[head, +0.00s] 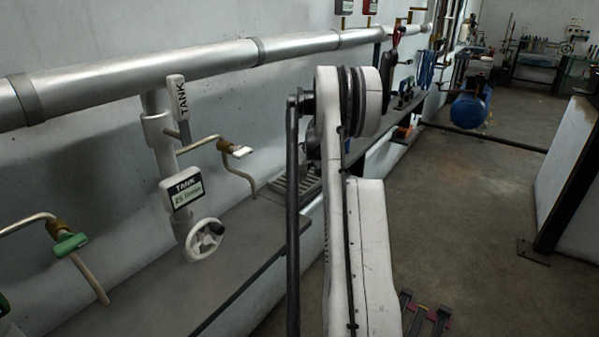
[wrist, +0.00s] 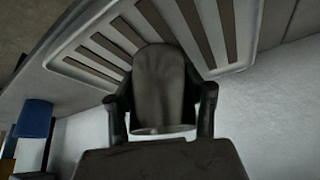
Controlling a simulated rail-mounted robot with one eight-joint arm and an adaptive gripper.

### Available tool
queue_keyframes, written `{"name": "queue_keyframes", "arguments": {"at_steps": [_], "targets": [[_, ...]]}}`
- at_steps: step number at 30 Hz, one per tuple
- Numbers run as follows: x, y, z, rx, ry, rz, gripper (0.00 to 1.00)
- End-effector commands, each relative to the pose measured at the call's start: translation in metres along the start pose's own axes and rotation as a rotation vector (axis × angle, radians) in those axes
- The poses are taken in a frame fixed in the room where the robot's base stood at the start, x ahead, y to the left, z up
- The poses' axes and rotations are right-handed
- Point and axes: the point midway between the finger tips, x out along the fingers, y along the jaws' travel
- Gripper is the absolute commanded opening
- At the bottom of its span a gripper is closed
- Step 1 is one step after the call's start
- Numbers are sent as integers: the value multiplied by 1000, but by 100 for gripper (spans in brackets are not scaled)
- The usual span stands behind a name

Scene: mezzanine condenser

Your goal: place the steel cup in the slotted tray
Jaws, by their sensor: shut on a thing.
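The steel cup (wrist: 162,92) is a dull grey cylinder in the middle of the wrist view, with a paler rim at its lower end. My gripper (wrist: 163,86) is shut on it, one finger on each side. The light grey slotted tray (wrist: 238,62) shows behind and above the cup, which overlaps some of its dark slots. I cannot tell whether the cup touches the tray. In the head view the tray (head: 280,183) lies on the wall shelf, partly behind my arm. The gripper and cup are hidden there.
The grey shelf (head: 215,262) runs along the wall below a thick silver pipe (head: 200,72). A white handwheel (head: 204,238) and a brass-fitted valve (head: 222,147) stick out left of the tray. A blue object (wrist: 34,118) stands at the left of the wrist view.

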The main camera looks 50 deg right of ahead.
Motion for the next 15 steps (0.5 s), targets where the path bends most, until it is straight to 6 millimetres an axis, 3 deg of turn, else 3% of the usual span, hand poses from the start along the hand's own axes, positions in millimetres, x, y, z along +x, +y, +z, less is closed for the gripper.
{"name": "queue_keyframes", "arguments": {"at_steps": [1,2,6,15], "targets": [[2,0,1,0,0,0,9],[2,0,1,0,0,0,47],[2,0,1,0,0,0,65],[0,0,0,0,0,0,65]]}}
